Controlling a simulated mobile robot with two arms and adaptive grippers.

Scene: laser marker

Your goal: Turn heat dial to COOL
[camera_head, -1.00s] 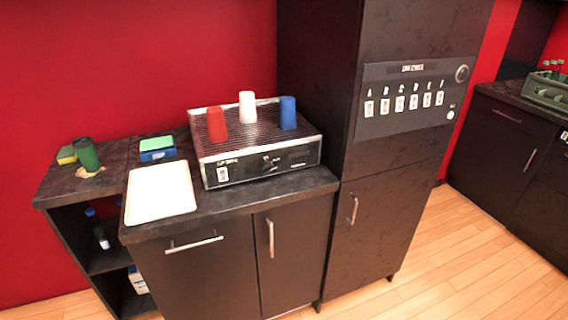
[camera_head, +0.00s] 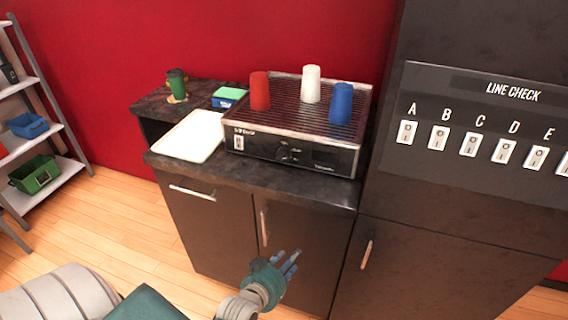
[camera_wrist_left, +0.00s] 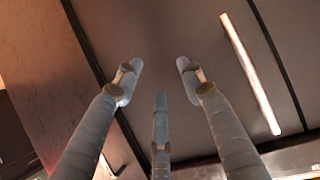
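The heat dial (camera_head: 287,153) is a small dark knob on the front panel of the black warmer (camera_head: 262,148), which stands on the counter. Its setting is too small to read. My left gripper (camera_head: 289,262) is in front of the lower cabinet doors, below and apart from the dial. In the left wrist view its fingers (camera_wrist_left: 160,85) are spread apart with nothing between them, facing a dark cabinet front and a bright handle. My right gripper is not in view.
Red (camera_head: 260,91), white (camera_head: 311,84) and blue (camera_head: 341,103) cups stand on the warmer. A white tray (camera_head: 190,137) lies left of it. A tall cabinet with a switch panel (camera_head: 480,130) stands at right. Door handles (camera_head: 264,228) stick out below the counter.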

